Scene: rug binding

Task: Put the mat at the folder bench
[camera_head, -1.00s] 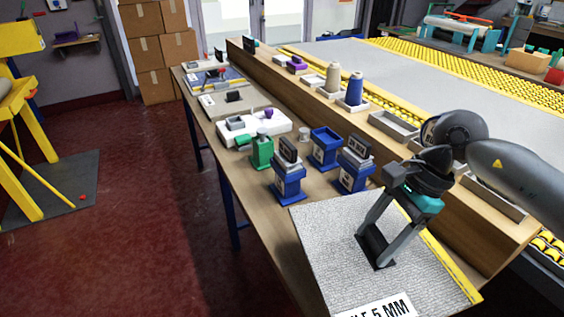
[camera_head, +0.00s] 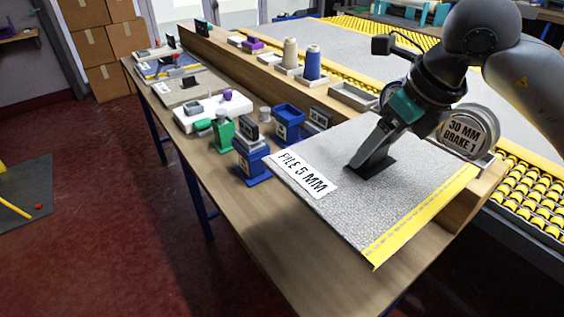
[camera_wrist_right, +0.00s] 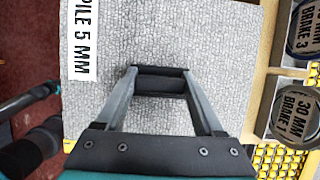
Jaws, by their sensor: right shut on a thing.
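The mat (camera_head: 400,200) is a flat grey textured sheet with a yellow strip along one edge and a white "PILE 5 MM" label at its left corner. It also fills much of the right wrist view (camera_wrist_right: 180,40). My right gripper (camera_head: 365,162) is shut on a black grip block (camera_wrist_right: 160,82) on the mat's upper face. The mat is over the near end of the long wooden bench (camera_head: 290,245); I cannot tell whether it touches the top. My left gripper is not in the head view.
A round "30 MM BRAKE 1" piece (camera_head: 468,132) stands beside the mat. Blue holders (camera_head: 252,160), a green holder (camera_head: 223,132) and thread cones (camera_head: 312,62) stand farther along the bench. A yellow roller conveyor (camera_head: 525,195) runs to the right.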

